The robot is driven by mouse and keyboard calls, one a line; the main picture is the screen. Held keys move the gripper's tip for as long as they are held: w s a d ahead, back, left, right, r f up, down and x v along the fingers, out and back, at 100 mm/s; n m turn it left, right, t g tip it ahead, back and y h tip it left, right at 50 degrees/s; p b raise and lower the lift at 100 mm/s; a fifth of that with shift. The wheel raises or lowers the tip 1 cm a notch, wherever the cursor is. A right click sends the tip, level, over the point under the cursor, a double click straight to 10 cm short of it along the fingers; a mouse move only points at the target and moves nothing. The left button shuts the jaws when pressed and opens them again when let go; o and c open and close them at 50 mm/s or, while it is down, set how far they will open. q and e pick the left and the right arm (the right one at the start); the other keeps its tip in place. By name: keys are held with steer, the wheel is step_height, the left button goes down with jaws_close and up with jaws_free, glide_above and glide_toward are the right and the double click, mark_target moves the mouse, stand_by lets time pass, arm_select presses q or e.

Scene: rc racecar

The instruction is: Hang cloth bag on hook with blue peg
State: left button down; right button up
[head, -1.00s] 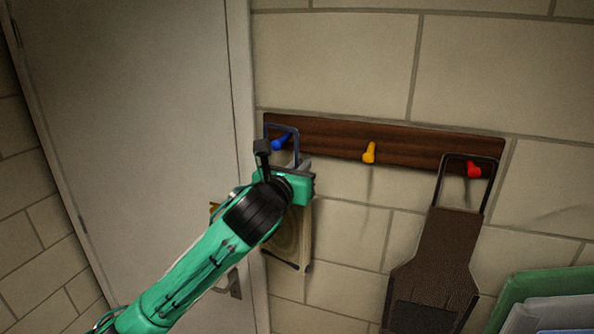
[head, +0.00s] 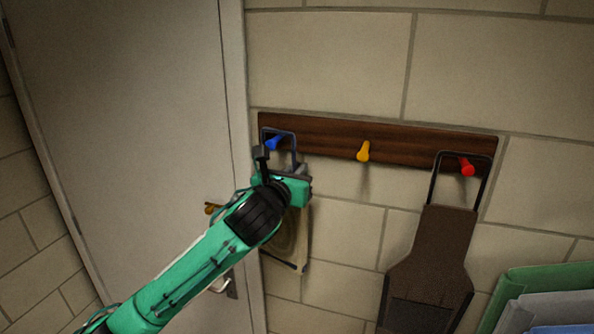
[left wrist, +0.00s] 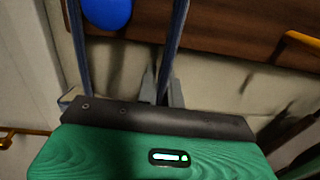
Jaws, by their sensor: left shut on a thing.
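The cloth bag (head: 297,252) is beige with a dark blue loop handle (head: 294,145). It hangs down in front of the wall, partly hidden by my left arm. The blue peg (head: 273,143) is at the left end of a brown rack and shows inside the handle loop, below its top bar. My left gripper (head: 298,170) is shut on the right side of the handle, below the peg. The left wrist view shows the blue peg (left wrist: 107,12) between the two handle sides, and the grey fingertips (left wrist: 157,88) at the right one. Whether the handle rests on the peg is unclear.
The brown rack (head: 320,141) also has a yellow peg (head: 363,151), which is bare, and a red peg (head: 467,166) with a dark brown bag (head: 437,245) hung by its handle. A grey door (head: 130,130) is left. Folders (head: 545,285) stand at lower right.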

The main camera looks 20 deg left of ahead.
arm_select(q)
steer(key=c, duration=1.5)
jaws_free()
steer(key=shift+o, duration=0.2)
